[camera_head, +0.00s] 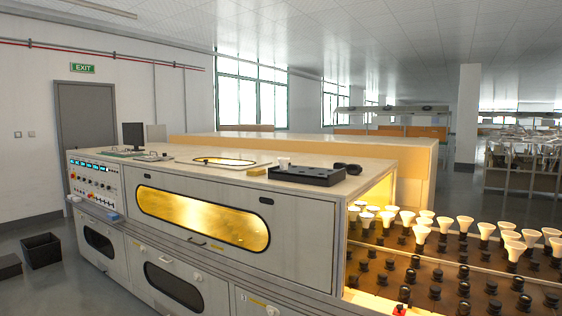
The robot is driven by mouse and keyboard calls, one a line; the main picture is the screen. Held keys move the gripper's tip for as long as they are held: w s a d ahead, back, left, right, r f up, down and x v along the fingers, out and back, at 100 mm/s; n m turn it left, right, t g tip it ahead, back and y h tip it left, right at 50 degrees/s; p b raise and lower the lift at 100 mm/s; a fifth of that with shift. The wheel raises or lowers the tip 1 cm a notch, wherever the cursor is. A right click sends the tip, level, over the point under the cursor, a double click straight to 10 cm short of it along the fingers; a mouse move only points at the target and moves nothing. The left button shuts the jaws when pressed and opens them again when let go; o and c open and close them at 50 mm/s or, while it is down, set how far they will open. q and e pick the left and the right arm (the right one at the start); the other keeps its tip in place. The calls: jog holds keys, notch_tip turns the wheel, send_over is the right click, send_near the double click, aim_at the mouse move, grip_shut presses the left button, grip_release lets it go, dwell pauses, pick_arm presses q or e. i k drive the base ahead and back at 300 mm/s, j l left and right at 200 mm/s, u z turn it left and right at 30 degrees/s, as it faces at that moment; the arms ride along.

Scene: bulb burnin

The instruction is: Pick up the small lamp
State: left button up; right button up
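Several white lamps (465,223) with flared tops stand upright in black sockets on a brown rack (390,262) at the right. Several more sockets (435,291) on the rack are empty. A small white cup-shaped piece (283,162) stands at the back edge of a black tray (305,175) on top of the machine; I cannot tell whether it is a lamp. Neither of my grippers is in view.
A long pale machine (215,268) with a glowing yellow window (205,222) fills the middle. A control panel (93,181) is at its left end. A black bin (42,250) stands on the floor at left. Open grey floor (75,290) lies in front of the machine's left end.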

aim_at(283, 162)
jog(key=i+j+u, duration=0.4)
jog(key=j, duration=0.15)
jog(key=i+j+u, duration=0.3)
jog(key=j+u, duration=0.15)
jog(key=i+j+u, duration=0.55)
jog(key=i, duration=0.45)
jog(key=i+j+u, duration=0.15)
jog(key=i, duration=0.45)
jog(key=i+j+u, duration=0.15)
jog(key=i, duration=0.45)
jog(key=i+l+z, duration=0.1)
jog(key=i+z, duration=0.15)
jog(key=z, duration=0.15)
jog(key=i+z, duration=0.2)
jog(key=z, duration=0.25)
jog(key=i+j+z, duration=0.1)
jog(key=i+z, duration=0.15)
jog(key=z, duration=0.15)
jog(key=i+j+z, duration=0.1)
jog(key=z, duration=0.3)
jog(key=i+j, duration=0.05)
jog(key=i, duration=0.05)
